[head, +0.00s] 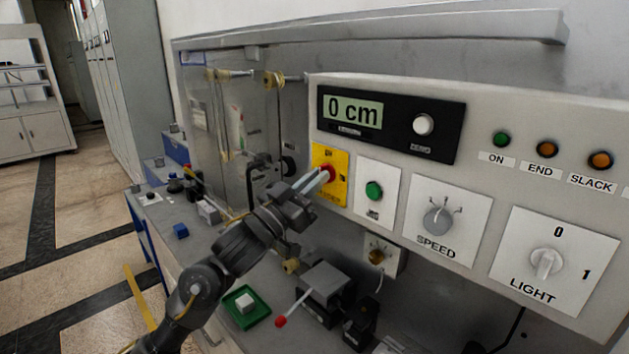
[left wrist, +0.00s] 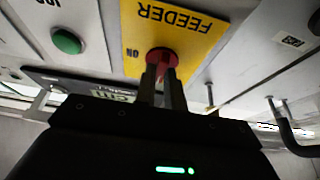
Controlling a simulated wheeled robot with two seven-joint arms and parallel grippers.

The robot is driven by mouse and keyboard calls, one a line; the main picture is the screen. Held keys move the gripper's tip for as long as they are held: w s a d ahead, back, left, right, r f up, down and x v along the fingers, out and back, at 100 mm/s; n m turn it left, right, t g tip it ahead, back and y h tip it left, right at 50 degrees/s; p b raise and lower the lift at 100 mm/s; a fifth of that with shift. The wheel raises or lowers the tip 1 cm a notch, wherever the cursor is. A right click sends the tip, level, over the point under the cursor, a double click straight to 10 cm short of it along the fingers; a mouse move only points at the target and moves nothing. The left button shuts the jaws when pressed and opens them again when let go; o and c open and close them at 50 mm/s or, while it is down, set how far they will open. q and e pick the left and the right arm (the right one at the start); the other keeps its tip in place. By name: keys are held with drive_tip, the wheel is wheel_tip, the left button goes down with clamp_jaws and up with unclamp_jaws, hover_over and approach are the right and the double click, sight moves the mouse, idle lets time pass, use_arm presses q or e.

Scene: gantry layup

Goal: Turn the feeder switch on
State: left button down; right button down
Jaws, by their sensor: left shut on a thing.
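The feeder switch is a red knob (left wrist: 161,57) on a yellow plate (head: 342,161) at the left end of the control panel. The left wrist view shows the plate (left wrist: 201,45) upside down, with "FEEDER" and "ON" printed on it. My left gripper (head: 322,178) reaches up to the plate, and its two fingers are shut on the red knob, as the left wrist view also shows (left wrist: 162,80). The fingers hide part of the knob, so its exact turn position is hard to tell. My right gripper is not in view.
The panel (head: 470,183) also carries a display reading "0 cm" (head: 352,110), a green button (head: 374,190), a SPEED knob (head: 437,220) and a LIGHT knob (head: 546,262). A lever with a red tip (head: 281,321) and a green tray (head: 245,307) sit below. Black bent rods stand left of the plate.

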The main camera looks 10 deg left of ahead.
use_arm(q)
drive_tip(key=shift+m, duration=0.4)
drive_tip(key=shift+w+a+r+m+g+h+b, duration=0.1)
drive_tip(key=shift+m+g+h+b, duration=0.25)
drive_tip(key=shift+m+g, duration=2.15)
drive_tip(key=shift+a+r+m+g+h+b, duration=0.1)
drive_tip(key=shift+m+g+h, duration=0.35)
drive_tip(key=shift+m, duration=4.2)
drive_tip(key=shift+w+m+g+h+b, duration=0.1)
drive_tip(key=shift+m+g+h+b, duration=0.25)
drive_tip(key=shift+m+g, duration=2.15)
drive_tip(key=shift+s+m+t, duration=0.1)
drive_tip(key=shift+m+t, duration=0.95)
drive_tip(key=shift+m, duration=0.2)
drive_tip(key=c, duration=1.5)
unclamp_jaws()
drive_tip(key=shift+a, duration=0.1)
